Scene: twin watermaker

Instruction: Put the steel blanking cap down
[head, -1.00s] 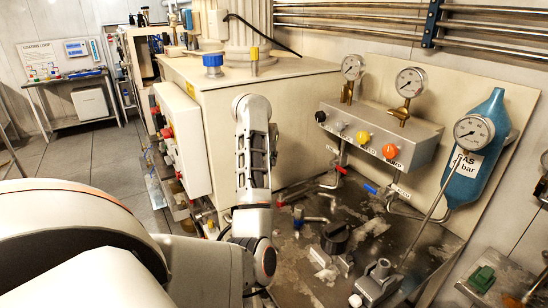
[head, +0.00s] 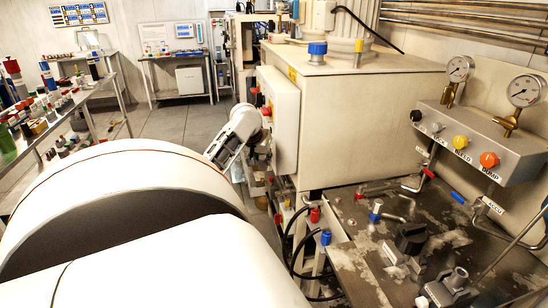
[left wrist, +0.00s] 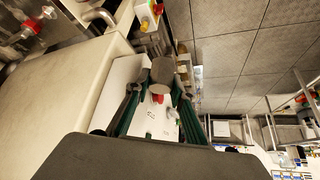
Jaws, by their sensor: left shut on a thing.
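The steel blanking cap (left wrist: 163,70) shows in the left wrist view as a short grey-brown cylinder. My left gripper (left wrist: 160,86) is shut on it, with one dark green finger on each side, and holds it at the fingertips. In the wrist view the cap overlaps the upper part of a white control box (left wrist: 136,88) beyond it. In the head view a slotted white part of my left arm (head: 234,137) shows left of the control box, but the fingertips and cap cannot be made out there. My right gripper is not in view.
A big cream housing (head: 375,115) fills the middle. A wet dark bench top (head: 365,265) with valves and pipe stubs lies at front right, under a valve panel (head: 480,135). A cluttered shelf (head: 85,98) stands left. Grey floor (head: 165,127) is clear.

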